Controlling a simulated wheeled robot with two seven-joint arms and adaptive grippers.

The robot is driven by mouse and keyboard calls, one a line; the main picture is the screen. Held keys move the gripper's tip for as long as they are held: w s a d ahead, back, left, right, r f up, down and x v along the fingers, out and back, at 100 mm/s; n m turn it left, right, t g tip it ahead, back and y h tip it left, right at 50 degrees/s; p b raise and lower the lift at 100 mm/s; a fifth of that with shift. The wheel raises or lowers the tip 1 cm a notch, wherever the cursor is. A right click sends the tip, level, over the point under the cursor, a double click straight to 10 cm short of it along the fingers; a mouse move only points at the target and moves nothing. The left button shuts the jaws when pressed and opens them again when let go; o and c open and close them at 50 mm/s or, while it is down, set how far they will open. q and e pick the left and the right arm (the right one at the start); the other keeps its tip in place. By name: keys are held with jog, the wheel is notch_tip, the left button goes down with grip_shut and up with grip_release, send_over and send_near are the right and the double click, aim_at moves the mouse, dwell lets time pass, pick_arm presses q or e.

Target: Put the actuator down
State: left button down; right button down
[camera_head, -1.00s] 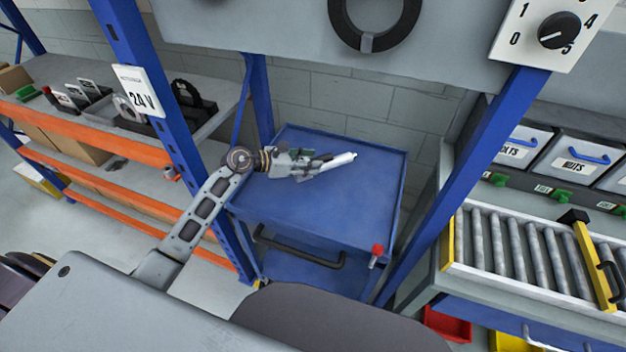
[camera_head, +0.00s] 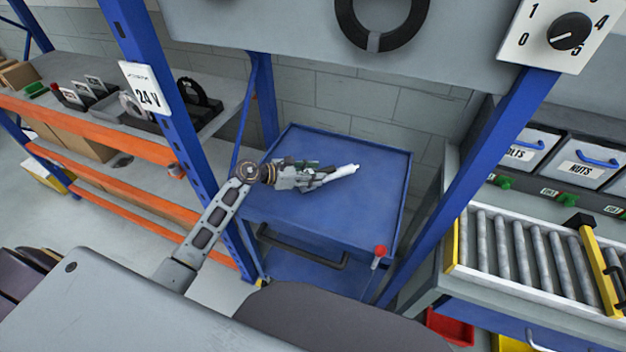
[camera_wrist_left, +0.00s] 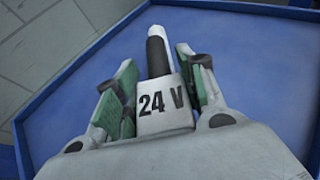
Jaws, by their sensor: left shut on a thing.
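The actuator (camera_wrist_left: 164,112) is a light grey block marked "24 V" with a dark rod ending in a white tip, seen in the left wrist view. In the head view its white end (camera_head: 345,170) points to the right. My left gripper (camera_head: 318,174) is shut on it, with green pads (camera_wrist_left: 163,88) on both sides of the block. The gripper and actuator are over the top of the blue cart (camera_head: 345,215). I cannot tell whether the actuator touches the cart top. My right gripper is not in view.
The cart top is otherwise bare, with a raised rim. Blue posts (camera_head: 165,100) stand on both sides. A red knob (camera_head: 380,251) is at the cart's front right corner.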

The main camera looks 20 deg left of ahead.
pick_arm(q)
jog(key=shift+f, duration=1.25)
jog(key=c, duration=0.9)
grip_release()
jog(key=shift+f, duration=0.2)
jog(key=shift+s+a+r, duration=0.1)
jog(key=shift+r, duration=0.05)
jog(key=shift+b+v, duration=0.4)
jog(key=shift+v, duration=5.45)
jog(key=shift+s, duration=0.1)
